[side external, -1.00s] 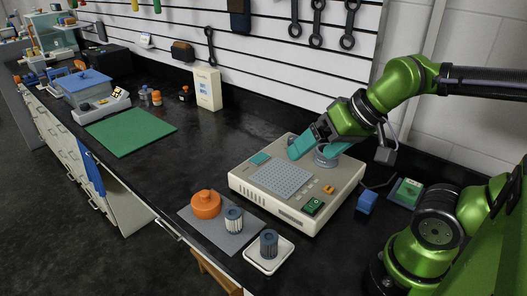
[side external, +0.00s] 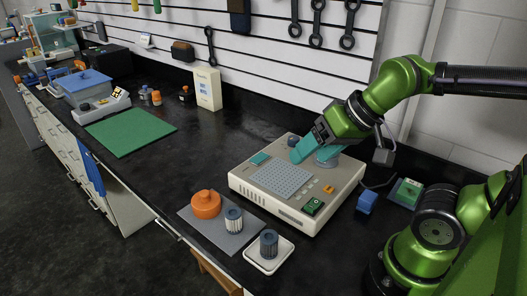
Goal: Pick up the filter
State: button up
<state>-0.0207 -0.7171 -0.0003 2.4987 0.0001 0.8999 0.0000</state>
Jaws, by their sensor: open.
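Two small ribbed cylinders look like filters. A pale one with a dark blue-grey top (side external: 234,221) stands upright on a grey mat (side external: 222,238), beside an orange round housing (side external: 206,204). A dark blue-grey one (side external: 269,244) stands upright on a small white tray (side external: 286,248) nearer the camera. I cannot tell which one the task means. My gripper (side external: 314,153) has teal fingers spread apart. It is over the back of the beige machine, well behind and to the right of both cylinders, and holds nothing visible.
The beige machine (side external: 328,207) has a perforated plate (side external: 281,180) and a grey round part (side external: 327,164) near my fingers. A blue block (side external: 367,201) lies to its right. A green mat (side external: 130,131) lies far left, with clear black bench between.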

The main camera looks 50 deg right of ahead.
aim_at(233, 212)
jog(key=w+a+f+n+g+h, duration=0.1)
jog(key=w+a+f+g, duration=0.25)
jog(key=w, duration=0.45)
jog(key=w+a+f+n+g+h, duration=0.1)
jog(key=w+a+f+g, duration=0.15)
jog(key=w+a, duration=0.35)
jog(key=shift+g, duration=0.4)
jog(key=f, duration=0.7)
jog(key=w+d+f, duration=0.1)
jog(key=f, duration=0.3)
jog(key=shift+w+d+f, duration=0.1)
jog(key=shift+w+f, duration=0.1)
jog(key=shift+f, duration=1.2)
jog(key=shift+w+d+f, duration=0.1)
jog(key=shift+w+f, duration=0.05)
jog(key=shift+f, duration=1.25)
